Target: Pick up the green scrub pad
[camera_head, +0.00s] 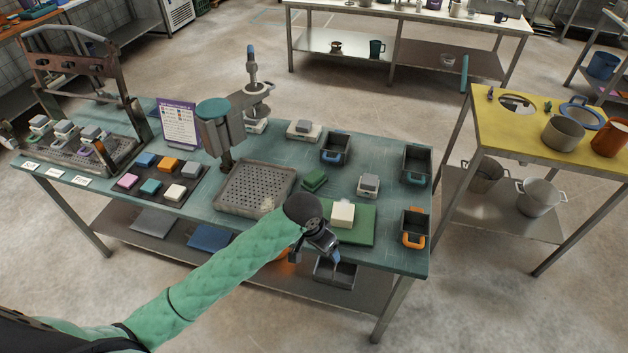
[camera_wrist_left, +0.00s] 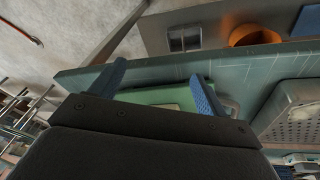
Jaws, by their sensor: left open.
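The green scrub pad (camera_head: 314,180) is a dark green block lying flat on the teal table (camera_head: 385,150), between the perforated tray and a grey-and-white stack. In the head view my left gripper (camera_head: 334,256) is over the front edge of the table, by the near edge of a green mat (camera_head: 362,232). It is open and empty, nearer the front than the pad and apart from it. In the left wrist view the blue fingers of my left gripper (camera_wrist_left: 162,88) are spread, with part of the green mat (camera_wrist_left: 160,97) between them. I cannot make out the pad there. My right gripper is not in view.
A cream block (camera_head: 343,214) sits on the green mat. The perforated tray (camera_head: 232,208) is left of the pad. The grey-and-white stack (camera_head: 369,185) and dark bins (camera_head: 336,149) with coloured handles stand to the right and behind. A press (camera_head: 222,130) rises behind the tray.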

